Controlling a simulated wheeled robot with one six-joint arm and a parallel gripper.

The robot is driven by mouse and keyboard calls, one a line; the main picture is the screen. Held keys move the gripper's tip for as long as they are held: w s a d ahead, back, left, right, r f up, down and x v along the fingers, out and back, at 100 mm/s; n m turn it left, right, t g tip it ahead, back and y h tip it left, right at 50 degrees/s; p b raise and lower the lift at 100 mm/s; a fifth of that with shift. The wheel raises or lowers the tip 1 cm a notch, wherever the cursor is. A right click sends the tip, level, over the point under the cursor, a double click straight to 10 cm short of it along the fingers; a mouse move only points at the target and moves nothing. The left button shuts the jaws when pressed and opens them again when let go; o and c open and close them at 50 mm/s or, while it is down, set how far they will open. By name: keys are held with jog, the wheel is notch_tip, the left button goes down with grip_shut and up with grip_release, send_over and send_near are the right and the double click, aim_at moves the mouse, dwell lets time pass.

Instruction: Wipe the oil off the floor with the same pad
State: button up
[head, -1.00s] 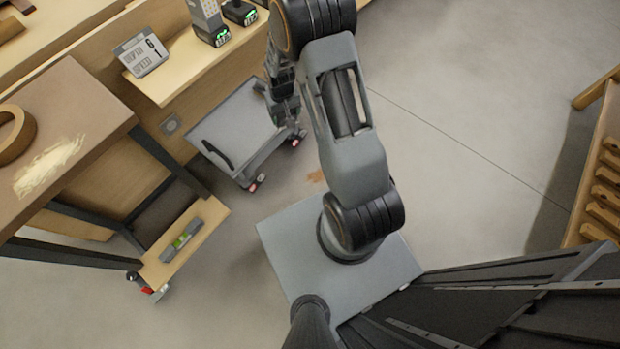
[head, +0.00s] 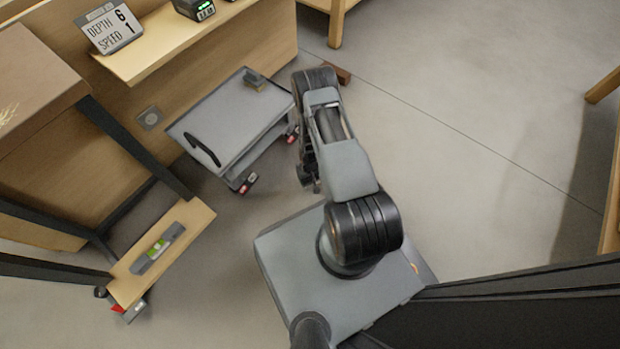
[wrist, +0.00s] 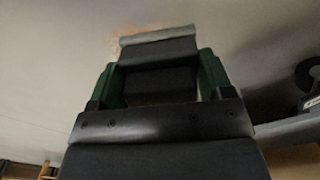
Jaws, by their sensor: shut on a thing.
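My gripper (wrist: 158,82) is shut on a dark pad (wrist: 158,52) with a pale grey edge, held between its green fingers. Whether the pad touches the floor I cannot tell.
Floor to the right is clear.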

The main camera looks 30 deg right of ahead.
jog(key=shift+f+b, duration=1.9)
jog(key=shift+f, duration=0.8)
jog(key=shift+f, duration=0.95)
jog(key=shift+d, duration=0.1)
jog(key=shift+w+d+r, duration=0.1)
jog(key=shift+w+d, duration=0.85)
jog(key=shift+d, duration=1.05)
jog(key=shift+w+d+f, duration=0.1)
jog(key=shift+w+d, duration=0.85)
jog(key=shift+d, duration=1.1)
jog(key=shift+w+d+r, duration=0.1)
jog(key=shift+w+d, duration=0.85)
jog(key=shift+d, duration=1.05)
